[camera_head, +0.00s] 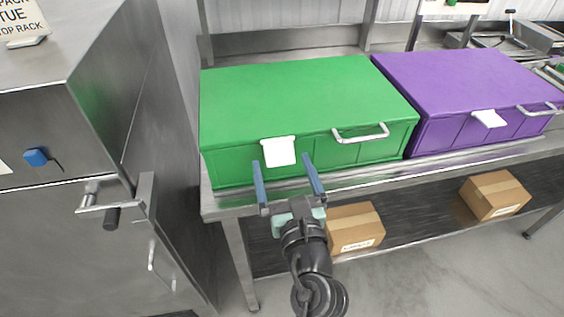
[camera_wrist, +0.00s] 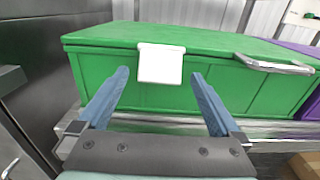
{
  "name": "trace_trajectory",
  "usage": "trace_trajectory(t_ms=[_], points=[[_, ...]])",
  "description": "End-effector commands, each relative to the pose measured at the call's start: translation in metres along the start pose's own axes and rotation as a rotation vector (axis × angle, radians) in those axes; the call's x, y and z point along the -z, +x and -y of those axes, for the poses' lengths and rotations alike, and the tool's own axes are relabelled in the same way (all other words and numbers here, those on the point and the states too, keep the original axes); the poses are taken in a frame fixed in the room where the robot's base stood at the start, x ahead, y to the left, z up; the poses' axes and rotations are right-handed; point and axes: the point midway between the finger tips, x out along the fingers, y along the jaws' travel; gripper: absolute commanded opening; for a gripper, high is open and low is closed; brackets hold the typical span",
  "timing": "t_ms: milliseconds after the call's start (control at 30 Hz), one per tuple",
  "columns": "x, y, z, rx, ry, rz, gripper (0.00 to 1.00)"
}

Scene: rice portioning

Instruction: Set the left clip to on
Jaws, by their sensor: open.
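The left clip is a white flap (camera_head: 280,151) at the upper front edge of a closed green box (camera_head: 300,95), left of the box's handle. It hangs down over the front face. The clip also shows in the wrist view (camera_wrist: 161,64), at top centre. My gripper (camera_head: 283,165) is open and empty, its two blue fingers pointing at the box front. In the wrist view the clip appears between the fingertips (camera_wrist: 159,78), just beyond them. I see no contact, and the exact gap cannot be told.
The green box has a pale handle (camera_head: 360,133) right of the clip. A purple box (camera_head: 460,80) with its own white clip (camera_head: 488,118) stands to the right. Both rest on a metal table (camera_head: 420,172). Cardboard boxes (camera_head: 355,228) sit on the lower shelf. A metal cabinet (camera_head: 70,235) stands left.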

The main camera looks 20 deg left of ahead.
Motion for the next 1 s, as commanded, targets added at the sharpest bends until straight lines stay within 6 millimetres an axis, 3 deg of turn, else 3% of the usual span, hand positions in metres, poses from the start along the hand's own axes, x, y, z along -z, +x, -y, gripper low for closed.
trace_trajectory(t_ms=[133,433,900,1000], points=[[-0.0005,0.0095,-0.0006,-0.001,0.000,0.001,1.00],[-0.0003,0.0108,-0.0004,-0.001,0.000,0.000,1.00],[-0.0002,0.0104,-0.0003,-0.001,0.000,0.000,0.15],[0.0009,0.0106,-0.0003,-0.001,0.000,0.003,0.14]])
